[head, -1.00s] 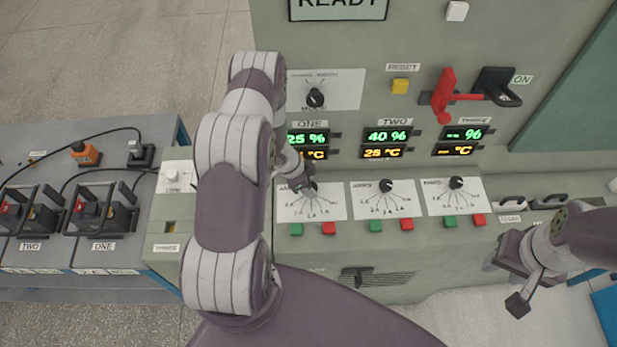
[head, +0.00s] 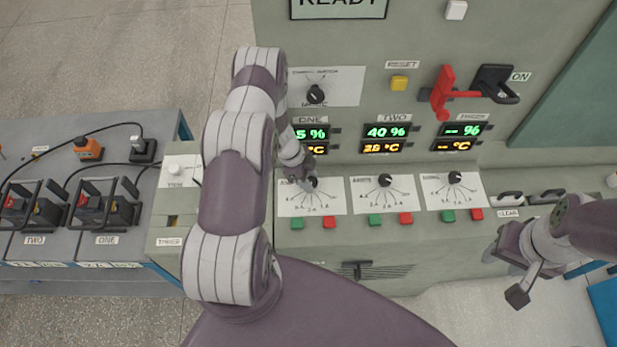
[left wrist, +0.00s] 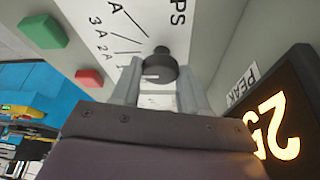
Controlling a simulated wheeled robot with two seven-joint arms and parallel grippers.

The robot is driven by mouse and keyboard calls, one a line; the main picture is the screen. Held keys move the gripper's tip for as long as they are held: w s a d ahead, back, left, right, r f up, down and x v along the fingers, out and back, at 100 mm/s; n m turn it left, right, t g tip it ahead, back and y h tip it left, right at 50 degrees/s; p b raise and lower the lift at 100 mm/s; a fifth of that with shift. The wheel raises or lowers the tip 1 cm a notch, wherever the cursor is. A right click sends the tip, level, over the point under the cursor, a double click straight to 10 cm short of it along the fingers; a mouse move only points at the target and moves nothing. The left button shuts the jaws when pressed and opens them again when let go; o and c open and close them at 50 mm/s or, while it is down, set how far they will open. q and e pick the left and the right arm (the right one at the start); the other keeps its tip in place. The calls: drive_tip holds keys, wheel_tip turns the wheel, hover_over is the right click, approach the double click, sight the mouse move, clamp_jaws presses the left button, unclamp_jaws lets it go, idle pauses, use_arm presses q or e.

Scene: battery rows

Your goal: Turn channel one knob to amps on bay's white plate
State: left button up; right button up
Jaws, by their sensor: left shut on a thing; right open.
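The channel one knob (head: 314,182) is a small black dial on a white plate (head: 325,207) with fanned lines and amp marks, under the ONE display. My left gripper (head: 304,174) comes down over the knob from the upper left and hides part of the plate. In the left wrist view the round black knob (left wrist: 160,66) sits between the two grey fingers, and the gripper (left wrist: 158,82) is shut on it. The plate shows "2A", "3A" and part of "AMPS" there. My right gripper (head: 507,272) is open and empty at the lower right, away from the panel.
Similar plates with knobs (head: 385,181) (head: 455,178) stand to the right. Green (head: 297,223) and red (head: 329,222) buttons lie below the plate. A mode knob (head: 315,94), yellow button (head: 399,83) and red lever (head: 442,93) are above. Battery rows (head: 105,207) stand at left.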

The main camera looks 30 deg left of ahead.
sight(312, 182)
use_arm(q)
drive_tip(key=o, duration=1)
drive_tip(key=shift+d, duration=0.1)
drive_tip(key=r, duration=0.1)
drive_tip(key=r+b, duration=0.1)
drive_tip(key=r, duration=0.1)
drive_tip(key=r+b, duration=0.1)
drive_tip(key=shift+w+d+r, duration=0.15)
drive_tip(key=shift+d+r, duration=0.05)
drive_tip(key=shift+d, duration=0.2)
drive_tip(key=d+r, duration=0.2)
drive_tip(key=d, duration=0.1)
drive_tip(key=d+r+b, duration=0.1)
drive_tip(key=d+r, duration=0.1)
drive_tip(key=d, duration=0.2)
drive_tip(key=d+r, duration=0.2)
drive_tip(key=d, duration=0.2)
drive_tip(key=shift+r+b, duration=0.35)
